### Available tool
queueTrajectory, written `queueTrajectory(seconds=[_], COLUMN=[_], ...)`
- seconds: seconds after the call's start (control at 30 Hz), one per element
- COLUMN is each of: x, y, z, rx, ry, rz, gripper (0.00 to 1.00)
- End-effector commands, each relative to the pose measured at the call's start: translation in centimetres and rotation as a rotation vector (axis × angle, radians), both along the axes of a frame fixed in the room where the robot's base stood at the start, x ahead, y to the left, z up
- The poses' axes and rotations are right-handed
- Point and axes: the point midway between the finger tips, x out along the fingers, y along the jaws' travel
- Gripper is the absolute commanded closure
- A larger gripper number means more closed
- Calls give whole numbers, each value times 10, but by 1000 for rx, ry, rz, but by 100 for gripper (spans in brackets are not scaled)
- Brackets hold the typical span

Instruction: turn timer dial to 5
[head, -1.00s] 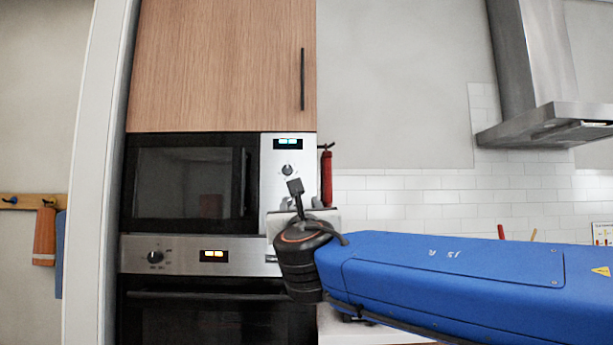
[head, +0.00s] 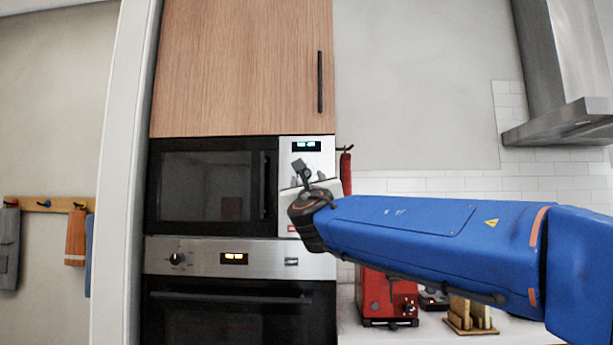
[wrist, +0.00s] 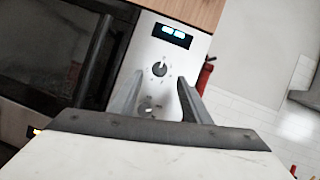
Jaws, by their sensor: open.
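The timer dial (wrist: 160,69) is a small round knob with a pale pointer on the microwave's silver control panel, below a lit display (wrist: 173,36). Marks ring it, but the numbers are too blurred to read. In the wrist view my gripper (wrist: 160,82) is open, with one finger on each side below the dial. The dial appears ahead of the gap between the fingertips; I cannot tell whether they touch it. In the head view my gripper (head: 301,181) is in front of the silver panel (head: 314,167) and hides the dial.
The microwave door (head: 205,185) has a dark vertical handle left of the panel. Below is an oven with its own knob (head: 176,259). A red object (head: 346,172) hangs right of the panel. A red appliance (head: 385,298) stands on the counter under my arm.

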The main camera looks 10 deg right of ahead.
Motion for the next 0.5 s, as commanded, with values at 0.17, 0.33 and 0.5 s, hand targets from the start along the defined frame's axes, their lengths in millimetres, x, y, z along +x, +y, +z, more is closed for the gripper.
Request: queueTrajectory(seconds=[0.17,0.33,0.5], x=[28,46,54], y=[-6,-9,-10], z=[11,18,22], rx=[0,1,1], ry=[1,1,1], rz=[-2,-1,-1], gripper=[56,56,56])
